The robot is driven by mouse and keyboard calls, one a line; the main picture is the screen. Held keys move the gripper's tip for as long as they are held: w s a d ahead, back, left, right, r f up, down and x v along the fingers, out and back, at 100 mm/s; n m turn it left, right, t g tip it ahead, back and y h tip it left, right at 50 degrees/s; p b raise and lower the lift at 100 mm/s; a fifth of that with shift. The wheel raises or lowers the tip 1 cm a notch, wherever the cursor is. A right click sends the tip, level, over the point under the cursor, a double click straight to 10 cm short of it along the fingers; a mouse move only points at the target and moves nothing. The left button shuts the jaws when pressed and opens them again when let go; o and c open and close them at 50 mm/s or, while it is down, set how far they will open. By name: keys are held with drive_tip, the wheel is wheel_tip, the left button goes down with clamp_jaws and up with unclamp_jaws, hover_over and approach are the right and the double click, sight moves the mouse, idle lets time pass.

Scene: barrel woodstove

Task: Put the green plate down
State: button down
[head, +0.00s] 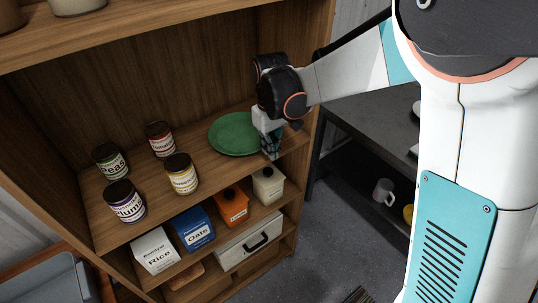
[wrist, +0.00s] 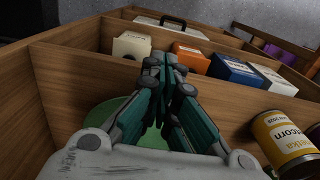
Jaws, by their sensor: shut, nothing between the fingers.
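The green plate (head: 233,134) lies flat on the middle shelf of the wooden cabinet, toward its right side. My gripper (head: 270,154) is at the plate's right edge, in front of the shelf's right end. In the wrist view my gripper (wrist: 174,75) has its fingers together with nothing between them. Part of the green plate (wrist: 98,120) shows behind and below the fingers there. The rest of it is hidden by the gripper body. I cannot tell whether the gripper touches the rim.
Several jars, among them a yellow-labelled jar (head: 181,173), stand left of the plate on the wooden shelf (head: 205,190). Boxes, including a blue Oats box (head: 194,228) and an orange box (head: 231,206), fill the shelf below. A dark table (head: 375,125) stands right of the cabinet.

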wheel_tip(320, 180, up, 6)
drive_tip(key=shift+f+p, duration=0.1)
drive_tip(key=shift+p, duration=0.2)
idle(0.3)
